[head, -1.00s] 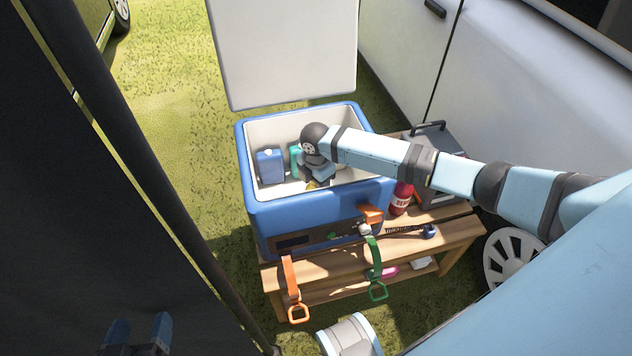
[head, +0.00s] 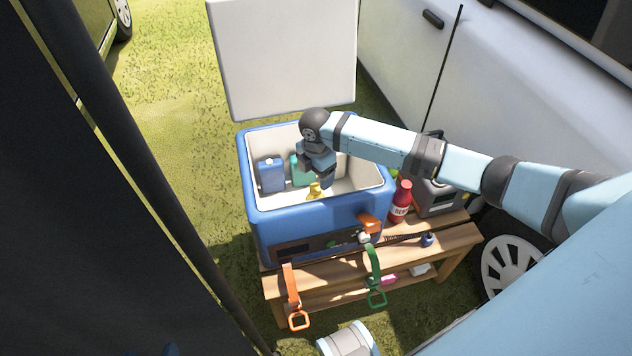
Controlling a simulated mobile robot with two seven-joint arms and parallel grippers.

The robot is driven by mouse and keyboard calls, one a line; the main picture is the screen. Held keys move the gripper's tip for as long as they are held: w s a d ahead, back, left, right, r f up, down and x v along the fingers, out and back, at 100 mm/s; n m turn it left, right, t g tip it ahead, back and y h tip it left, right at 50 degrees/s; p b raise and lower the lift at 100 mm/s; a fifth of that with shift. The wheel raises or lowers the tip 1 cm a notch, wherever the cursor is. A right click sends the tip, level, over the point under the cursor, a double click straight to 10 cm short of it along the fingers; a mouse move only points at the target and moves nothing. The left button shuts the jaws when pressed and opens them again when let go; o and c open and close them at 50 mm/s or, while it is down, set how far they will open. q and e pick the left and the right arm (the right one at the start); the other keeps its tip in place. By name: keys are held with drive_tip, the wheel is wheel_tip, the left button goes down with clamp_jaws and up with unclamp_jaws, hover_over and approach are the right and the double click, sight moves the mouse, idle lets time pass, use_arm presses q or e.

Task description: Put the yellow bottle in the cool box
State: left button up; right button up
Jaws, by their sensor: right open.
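The blue cool box (head: 318,221) stands open on a wooden bench, with its white lid (head: 283,60) raised behind it. The yellow bottle (head: 314,190) is inside the box near the front wall; only its top part shows above the rim. My right gripper (head: 318,180) is over the box, just above the yellow bottle, with its jaws open. The fingertips are partly hidden, and I cannot tell whether they touch the bottle. My left gripper is not clearly visible; only a dark blue bit shows at the bottom left edge.
A blue container (head: 271,175) and a teal one (head: 300,170) stand in the box. A red bottle (head: 400,203) and a grey case (head: 437,192) are to its right on the bench (head: 450,238). Orange (head: 291,285) and green (head: 373,265) straps hang in front. A white vehicle (head: 450,80) stands behind.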

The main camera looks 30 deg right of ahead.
wheel_tip(320, 180, up, 3)
drive_tip(key=shift+r+p, duration=0.1)
drive_tip(key=shift+p, duration=0.2)
drive_tip(key=shift+r, duration=0.55)
